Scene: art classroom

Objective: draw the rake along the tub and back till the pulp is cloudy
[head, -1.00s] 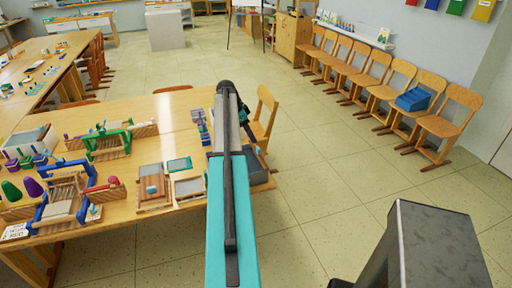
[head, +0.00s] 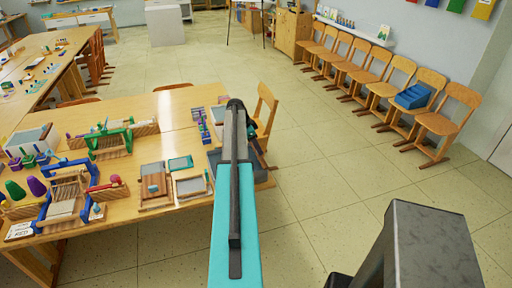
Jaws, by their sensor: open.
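A grey tub (head: 214,158) stands at the right end of the near table (head: 172,113). My arm crosses in front of it and hides its middle. A piece of its right side shows past the arm. I cannot make out the rake or the pulp; they are hidden behind the arm or too small to tell. My gripper (head: 261,155) shows only as a dark part just right of the arm, over or beside the tub. It is open, its fingertips mostly hidden. I cannot tell whether it touches anything.
Wooden frames (head: 155,187) and a teal-edged screen (head: 181,163) lie left of the tub. A blue loom (head: 66,197) and a green one (head: 110,141) stand further left. A chair (head: 265,113) stands behind the tub. Floor to the right is clear up to the chair row (head: 436,123).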

